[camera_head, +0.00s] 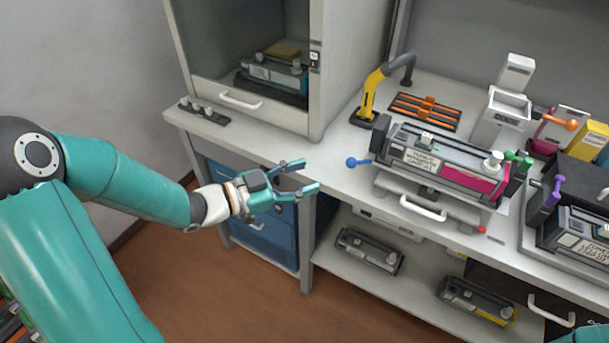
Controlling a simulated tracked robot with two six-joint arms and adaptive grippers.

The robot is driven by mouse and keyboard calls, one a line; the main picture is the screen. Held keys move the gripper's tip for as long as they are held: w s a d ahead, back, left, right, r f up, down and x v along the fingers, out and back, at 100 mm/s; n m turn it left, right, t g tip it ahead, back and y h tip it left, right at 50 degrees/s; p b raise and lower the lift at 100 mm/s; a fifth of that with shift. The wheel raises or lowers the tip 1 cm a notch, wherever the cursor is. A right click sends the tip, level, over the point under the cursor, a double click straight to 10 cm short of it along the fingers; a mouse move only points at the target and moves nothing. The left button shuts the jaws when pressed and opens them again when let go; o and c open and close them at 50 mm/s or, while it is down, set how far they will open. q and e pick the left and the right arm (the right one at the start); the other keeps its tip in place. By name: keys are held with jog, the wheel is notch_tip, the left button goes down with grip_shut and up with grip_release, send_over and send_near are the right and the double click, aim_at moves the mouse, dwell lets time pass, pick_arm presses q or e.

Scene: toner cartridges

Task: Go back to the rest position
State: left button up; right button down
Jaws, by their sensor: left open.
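My left arm comes in from the left, and its teal gripper (305,177) is open and empty. It hangs in front of the bench edge, over the blue drawers as seen from the head. A toner cartridge (437,158) with a white label and a magenta end rests on a stand on the bench, to the right of the gripper and apart from it. Another labelled cartridge (587,234) sits at the right edge of the bench. At the bottom right corner a small teal piece shows, but my right gripper is not visible.
A glass-fronted cabinet (242,100) holding a cartridge stands at the back left. A yellow arm-like tool (371,97) and an orange-barred tray (424,110) are on the bench. Dark cartridges (369,250) lie on the lower shelf. Brown floor (225,305) is open in front.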

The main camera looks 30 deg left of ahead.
pick_arm(q)
jog(key=s+d+f+n+g+p, duration=0.1)
jog(key=d+f+n+g+p, duration=0.3)
jog(key=d+f, duration=1)
jog(key=s+a+f+n+g+y, duration=0.2)
jog(key=s+f+n+g+y, duration=0.3)
jog(key=s+f, duration=1)
jog(key=f+n+g, duration=0.1)
jog(key=n+g, duration=0.1)
jog(key=g, duration=0.2)
jog(key=shift+s+a+f, duration=0.25)
jog(key=shift+s+a, duration=0.15)
